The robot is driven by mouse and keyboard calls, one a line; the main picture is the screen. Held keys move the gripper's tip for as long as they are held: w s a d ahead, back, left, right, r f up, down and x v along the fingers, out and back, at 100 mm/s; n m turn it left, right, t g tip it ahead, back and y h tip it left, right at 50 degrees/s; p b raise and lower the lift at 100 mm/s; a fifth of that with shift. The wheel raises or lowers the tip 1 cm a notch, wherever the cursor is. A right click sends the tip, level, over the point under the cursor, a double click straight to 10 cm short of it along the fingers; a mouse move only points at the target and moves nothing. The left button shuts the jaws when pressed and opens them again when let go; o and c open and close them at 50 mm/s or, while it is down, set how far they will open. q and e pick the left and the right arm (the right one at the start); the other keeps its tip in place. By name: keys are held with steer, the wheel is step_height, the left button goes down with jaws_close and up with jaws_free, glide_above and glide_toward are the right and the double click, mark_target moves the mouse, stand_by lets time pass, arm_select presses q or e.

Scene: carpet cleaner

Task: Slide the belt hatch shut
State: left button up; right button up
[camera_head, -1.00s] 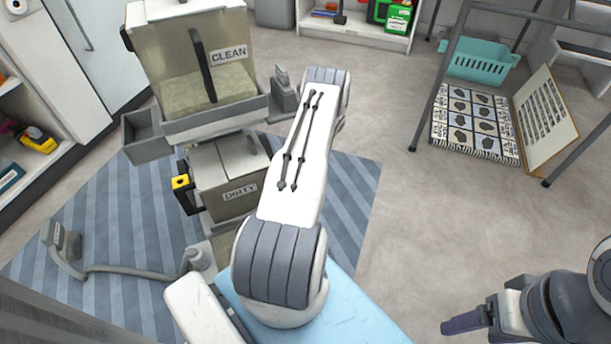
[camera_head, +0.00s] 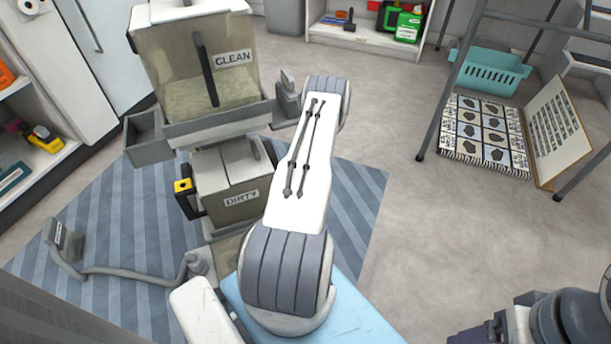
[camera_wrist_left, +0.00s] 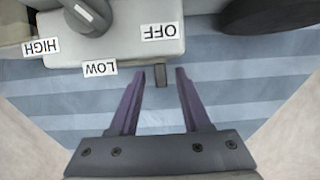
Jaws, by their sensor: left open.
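The carpet cleaner stands on the striped mat, with a tank marked CLEAN (camera_head: 185,95) above a tank marked DIRTY (camera_head: 222,190). I cannot make out the belt hatch for certain in either view. In the left wrist view, my left gripper (camera_wrist_left: 160,73) is open, its purple fingers pointing at a grey housing (camera_wrist_left: 125,52) with a dial (camera_wrist_left: 88,14) and HIGH, LOW and OFF labels. A small grey tab (camera_wrist_left: 161,76) shows between the fingertips; contact cannot be told. In the head view my left arm hides that gripper. My right gripper (camera_head: 478,335) is partly cut off at the bottom right.
The striped mat (camera_head: 110,255) lies under the cleaner. A hose runs across it at the left. The floor between is clear.

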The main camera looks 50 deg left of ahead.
arm_select(q)
steer(key=p+v, duration=0.5)
steer(key=v, duration=0.5)
steer(key=shift+r, duration=0.2)
steer(key=shift+w+r, duration=0.1)
steer(key=shift+w, duration=0.05)
